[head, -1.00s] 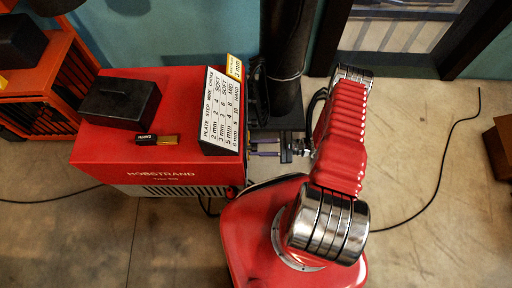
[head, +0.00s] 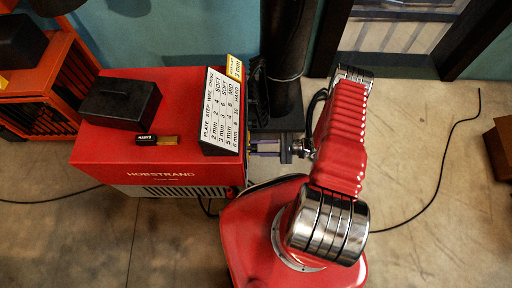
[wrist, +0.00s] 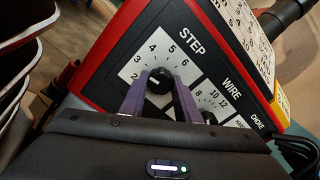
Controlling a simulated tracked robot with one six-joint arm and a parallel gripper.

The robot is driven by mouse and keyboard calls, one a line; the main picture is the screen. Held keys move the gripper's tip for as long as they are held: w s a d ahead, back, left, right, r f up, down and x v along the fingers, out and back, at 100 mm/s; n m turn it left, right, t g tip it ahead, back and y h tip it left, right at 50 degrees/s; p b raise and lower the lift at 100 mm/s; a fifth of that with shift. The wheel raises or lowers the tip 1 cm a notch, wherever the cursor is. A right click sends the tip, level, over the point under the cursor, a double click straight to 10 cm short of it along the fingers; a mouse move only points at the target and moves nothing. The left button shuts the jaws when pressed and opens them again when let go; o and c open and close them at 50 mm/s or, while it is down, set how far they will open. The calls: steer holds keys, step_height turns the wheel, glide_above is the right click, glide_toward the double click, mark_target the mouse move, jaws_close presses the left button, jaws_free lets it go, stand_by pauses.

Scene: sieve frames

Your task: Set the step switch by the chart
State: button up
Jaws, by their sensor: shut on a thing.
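The step switch is a round black knob (wrist: 159,80) under the word STEP on the dark front panel of the red machine (head: 160,165). Numbers 2 to 6 arc around it in the wrist view; which one its mark points at is too small to tell. My gripper (wrist: 160,92) has its two purple fingers on either side of the knob, shut on it. In the head view the gripper (head: 262,148) reaches the machine's right side. The chart (head: 222,110) on top lists plate, step, wire and choke. A yellow tag (head: 235,67) beside it reads 3 mm.
A second knob (wrist: 208,117), marked WIRE, sits close to my right finger. An orange rack (head: 55,85) stands at left. A cable (head: 450,150) crosses the floor at right.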

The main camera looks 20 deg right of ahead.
steer(key=o, duration=1)
steer(key=shift+o, duration=0.2)
steer(key=shift+d, duration=0.15)
steer(key=v, duration=1.3)
steer(key=shift+d, duration=0.25)
steer(key=shift+s, duration=0.1)
